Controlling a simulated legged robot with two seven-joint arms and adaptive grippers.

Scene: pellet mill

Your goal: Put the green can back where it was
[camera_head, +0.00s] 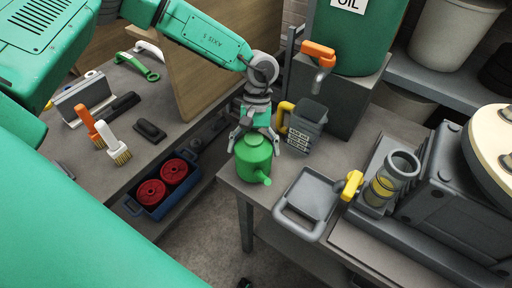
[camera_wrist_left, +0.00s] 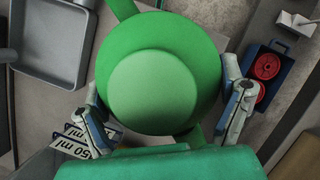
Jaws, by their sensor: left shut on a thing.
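The green can (camera_head: 254,158) has a domed top and a short spout pointing to the lower right. It is at the left corner of the grey table, and I cannot tell if its base touches the tabletop. My left gripper (camera_head: 256,137) comes down from above with its fingers on both sides of the can, shut on it. In the left wrist view the can (camera_wrist_left: 160,75) fills the middle, between the two fingers of the gripper (camera_wrist_left: 165,105). My right gripper is not in view.
A grey measuring jug (camera_head: 306,125) with a yellow handle stands close behind the can. A grey tray (camera_head: 310,197) lies to its right. An oil drum (camera_head: 362,35) with an orange tap stands behind. A blue crate (camera_head: 162,187) with red discs sits lower left, across a floor gap.

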